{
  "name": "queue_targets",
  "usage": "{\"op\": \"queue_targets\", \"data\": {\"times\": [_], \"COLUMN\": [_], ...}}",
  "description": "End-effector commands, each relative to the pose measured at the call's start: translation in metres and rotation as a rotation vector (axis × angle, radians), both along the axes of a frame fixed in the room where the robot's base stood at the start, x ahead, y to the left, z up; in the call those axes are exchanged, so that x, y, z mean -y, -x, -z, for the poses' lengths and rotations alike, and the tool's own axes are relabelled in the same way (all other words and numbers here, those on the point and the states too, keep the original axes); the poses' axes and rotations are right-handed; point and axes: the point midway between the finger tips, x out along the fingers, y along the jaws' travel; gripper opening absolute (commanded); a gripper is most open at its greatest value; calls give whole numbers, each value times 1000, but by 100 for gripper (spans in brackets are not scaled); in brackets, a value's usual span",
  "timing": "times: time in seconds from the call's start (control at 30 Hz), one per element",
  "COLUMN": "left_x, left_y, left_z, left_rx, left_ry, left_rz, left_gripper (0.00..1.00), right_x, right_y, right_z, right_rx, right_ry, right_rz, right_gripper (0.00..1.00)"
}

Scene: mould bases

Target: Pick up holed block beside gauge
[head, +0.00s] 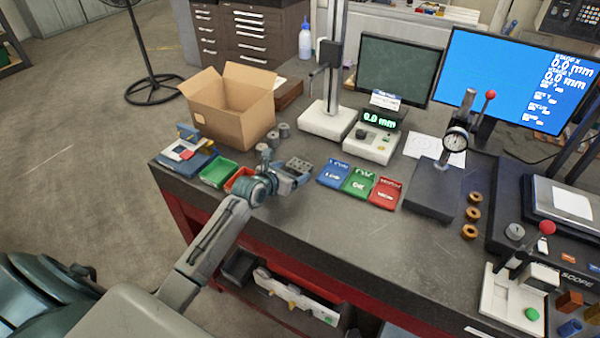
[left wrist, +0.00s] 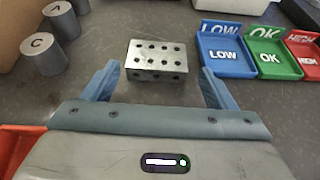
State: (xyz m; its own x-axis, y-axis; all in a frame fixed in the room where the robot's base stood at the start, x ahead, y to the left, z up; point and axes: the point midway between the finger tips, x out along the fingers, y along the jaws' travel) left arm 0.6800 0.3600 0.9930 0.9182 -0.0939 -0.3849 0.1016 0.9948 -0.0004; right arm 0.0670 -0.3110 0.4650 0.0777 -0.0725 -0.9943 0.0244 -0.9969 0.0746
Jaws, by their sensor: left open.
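The holed block (left wrist: 157,58) is a silver metal block with rows of dark round holes in its top. It lies flat on the dark bench and also shows in the head view (head: 299,166). My left gripper (head: 287,178) is just on the near side of it. In the left wrist view, the blue fingers of my left gripper (left wrist: 160,88) are spread wide and empty, with the block ahead between their tips. No contact shows. A gauge with a green 0.0 mm readout (head: 378,120) stands behind and right of the block. My right gripper is not in view.
Blue, green and red labelled trays (head: 359,183) lie right of the block. Grey cylinders (left wrist: 62,18) and a cardboard box (head: 232,110) stand to the left. A dial gauge stand (head: 432,195) is farther right. The bench front centre is clear.

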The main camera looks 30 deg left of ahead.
Motion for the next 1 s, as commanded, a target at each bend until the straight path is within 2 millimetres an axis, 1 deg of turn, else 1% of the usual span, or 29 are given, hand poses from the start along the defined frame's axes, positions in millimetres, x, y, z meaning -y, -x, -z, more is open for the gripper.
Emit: {"op": "queue_targets", "data": {"times": [0.13, 0.23, 0.3, 0.4, 0.5, 0.77, 0.8, 0.87, 1.0], "left_x": [0, 0, 0, 1, 2, 2, 2, 2, 2], "left_y": [-10, -22, -30, -40, -46, -48, -48, -48, -48], "left_z": [1, 5, 9, 15, 18, 19, 19, 19, 19], "left_rx": [-1, -1, -2, -1, -1, 0, 0, 0, 0], "left_ry": [2, 3, 2, 2, 0, -1, -1, -1, -1], "left_rz": [-1, -1, -1, -1, 0, 0, 0, 0, 0], "left_gripper": [79, 79, 79, 79, 79, 79, 75, 63, 36], "right_x": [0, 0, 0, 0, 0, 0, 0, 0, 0], "right_y": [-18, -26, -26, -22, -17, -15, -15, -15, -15], "right_z": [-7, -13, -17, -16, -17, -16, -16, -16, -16], "right_rx": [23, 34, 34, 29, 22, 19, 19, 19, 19], "right_ry": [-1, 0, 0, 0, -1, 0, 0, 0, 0], "right_rz": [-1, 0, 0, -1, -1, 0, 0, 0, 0], "right_gripper": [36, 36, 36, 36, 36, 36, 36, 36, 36]}}
